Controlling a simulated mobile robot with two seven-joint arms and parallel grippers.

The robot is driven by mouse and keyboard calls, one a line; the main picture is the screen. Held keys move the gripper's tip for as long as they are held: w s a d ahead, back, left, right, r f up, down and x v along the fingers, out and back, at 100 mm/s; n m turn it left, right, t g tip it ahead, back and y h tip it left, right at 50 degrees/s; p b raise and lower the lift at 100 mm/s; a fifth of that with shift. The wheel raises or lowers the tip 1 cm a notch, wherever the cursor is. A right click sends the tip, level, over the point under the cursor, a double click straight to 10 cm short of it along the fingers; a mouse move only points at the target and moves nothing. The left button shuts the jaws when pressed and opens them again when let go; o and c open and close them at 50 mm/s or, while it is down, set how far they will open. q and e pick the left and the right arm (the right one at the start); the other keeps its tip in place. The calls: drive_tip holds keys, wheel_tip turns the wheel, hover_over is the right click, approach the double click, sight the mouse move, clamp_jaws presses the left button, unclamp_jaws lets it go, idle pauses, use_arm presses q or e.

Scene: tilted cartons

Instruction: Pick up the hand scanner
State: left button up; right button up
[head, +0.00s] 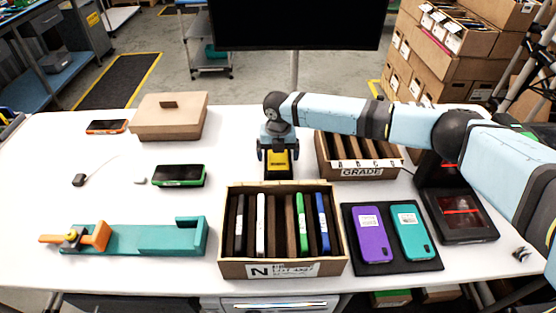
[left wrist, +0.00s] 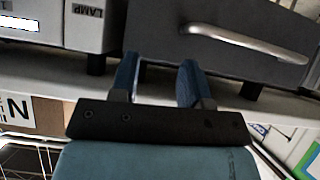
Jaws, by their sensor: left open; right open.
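A yellow-and-black device, which looks like the hand scanner (head: 278,166), stands on the white table behind the carton of upright phones in the head view. My right gripper (head: 278,150) is directly over it, pointing down, with its dark fingers apart on either side of the device's upper part. I cannot tell whether the fingers touch it; the wrist hides its top. My left gripper (left wrist: 158,72) shows only in the left wrist view, open and empty, its blue fingers in front of grey metal fronts with a handle.
The phone carton (head: 230,268) is just in front of the device, and the GRADE carton (head: 362,172) is to its right. A black mat (head: 395,266) holds purple and teal phones. A teal fixture (head: 150,240) and a brown box (head: 170,122) stand left.

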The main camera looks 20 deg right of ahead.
drive_tip(key=shift+f, duration=0.8)
drive_tip(key=c, duration=0.9)
drive_tip(key=shift+r, duration=0.1)
